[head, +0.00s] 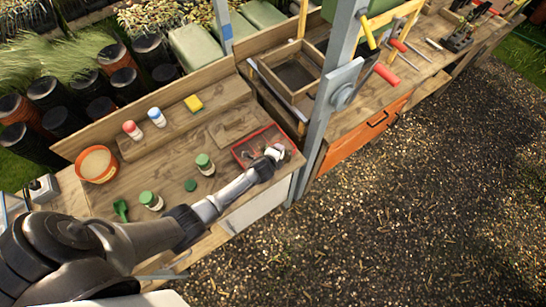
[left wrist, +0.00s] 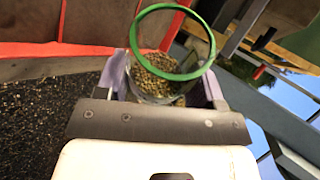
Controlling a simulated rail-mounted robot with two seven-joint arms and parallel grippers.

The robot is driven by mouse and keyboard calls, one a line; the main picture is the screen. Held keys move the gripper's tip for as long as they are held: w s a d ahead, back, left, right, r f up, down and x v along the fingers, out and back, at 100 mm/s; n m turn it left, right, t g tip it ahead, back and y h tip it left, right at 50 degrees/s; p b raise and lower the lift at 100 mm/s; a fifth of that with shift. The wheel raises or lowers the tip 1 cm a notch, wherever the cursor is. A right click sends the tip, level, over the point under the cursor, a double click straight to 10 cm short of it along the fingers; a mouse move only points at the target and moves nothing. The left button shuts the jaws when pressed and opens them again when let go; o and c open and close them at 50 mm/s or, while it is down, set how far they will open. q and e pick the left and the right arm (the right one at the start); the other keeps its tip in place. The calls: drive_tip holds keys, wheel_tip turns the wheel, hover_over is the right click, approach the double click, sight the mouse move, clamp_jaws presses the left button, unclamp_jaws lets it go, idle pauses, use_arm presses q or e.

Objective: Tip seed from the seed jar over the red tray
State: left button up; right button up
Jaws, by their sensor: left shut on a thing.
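The red tray (head: 248,138) lies at the right end of the potting bench. My left gripper (head: 273,152) is over its right part, shut on the seed jar. In the left wrist view the clear jar (left wrist: 165,88), with a green rim and brown seed (left wrist: 160,68) inside, sits between the fingers of the left gripper (left wrist: 165,95). Its mouth is open, and it looks tilted. The tray's red edge (left wrist: 75,49) shows beside it there. In the head view the gripper hides most of the jar, and I cannot tell whether seed is falling. My right gripper is out of view.
Two green-lidded jars (head: 204,164) (head: 151,200), a loose green lid (head: 190,185) and a green scoop (head: 121,209) are on the bench left of the tray. An orange bowl (head: 98,164) stands farther left. A grey post (head: 326,100) rises right of the tray.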

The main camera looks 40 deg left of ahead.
use_arm(q)
drive_tip(key=shift+w+d+b, duration=0.2)
drive_tip(key=shift+w+b, duration=0.05)
drive_tip(key=shift+w, duration=0.35)
drive_tip(key=shift+w+d+b, duration=0.15)
drive_tip(key=shift+w+b, duration=0.1)
drive_tip(key=shift+w, duration=0.35)
drive_tip(key=shift+n+h, duration=0.3)
drive_tip(key=shift+n+t+h, duration=0.3)
drive_tip(key=shift+t, duration=0.2)
drive_tip(key=shift+w+r, duration=0.1)
drive_tip(key=shift+m+g+y, duration=0.5)
drive_tip(key=shift+m+y, duration=0.1)
